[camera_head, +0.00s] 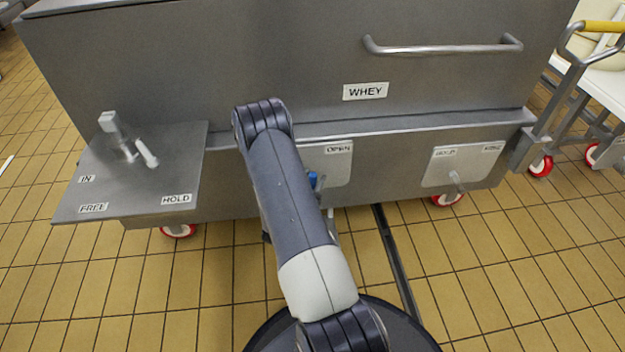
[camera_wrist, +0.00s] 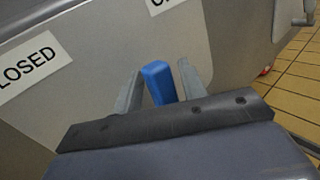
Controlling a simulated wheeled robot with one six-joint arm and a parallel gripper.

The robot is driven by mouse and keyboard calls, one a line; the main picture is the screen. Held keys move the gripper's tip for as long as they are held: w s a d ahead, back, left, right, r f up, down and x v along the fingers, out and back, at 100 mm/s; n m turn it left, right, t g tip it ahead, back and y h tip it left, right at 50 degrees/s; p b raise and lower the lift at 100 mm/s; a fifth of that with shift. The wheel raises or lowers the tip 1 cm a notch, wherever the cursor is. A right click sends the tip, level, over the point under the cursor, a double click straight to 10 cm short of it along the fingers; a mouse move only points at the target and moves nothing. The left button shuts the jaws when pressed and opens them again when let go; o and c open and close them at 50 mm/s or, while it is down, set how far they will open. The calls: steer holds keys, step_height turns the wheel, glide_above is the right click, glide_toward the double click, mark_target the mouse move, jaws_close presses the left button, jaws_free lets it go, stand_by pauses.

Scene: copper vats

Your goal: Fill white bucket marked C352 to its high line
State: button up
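A grey metal vat (camera_head: 240,60) labelled WHEY fills the head view. A blue valve handle (camera_head: 312,179) is on its lower front, beside a plate marked OPEN (camera_head: 338,160), partly behind my arm. In the wrist view the blue handle (camera_wrist: 158,84) stands between the two fingers of my gripper (camera_wrist: 159,80), with narrow gaps at its sides. My gripper looks open around it. Labels ending in "LOSED" (camera_wrist: 30,72) and one cut off at the top show there. In the head view my gripper is hidden behind my arm. No bucket marked C352 can be made out.
A side shelf (camera_head: 140,178) with a white-tipped lever and labels IN, FREE and HOLD juts out at left. A second plate with a small lever (camera_head: 456,180) is at right. A wheeled cart with a yellow handle (camera_head: 603,27) stands far right. Tiled floor is open in front.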

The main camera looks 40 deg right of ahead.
steer(key=shift+c, duration=0.3)
jaws_close()
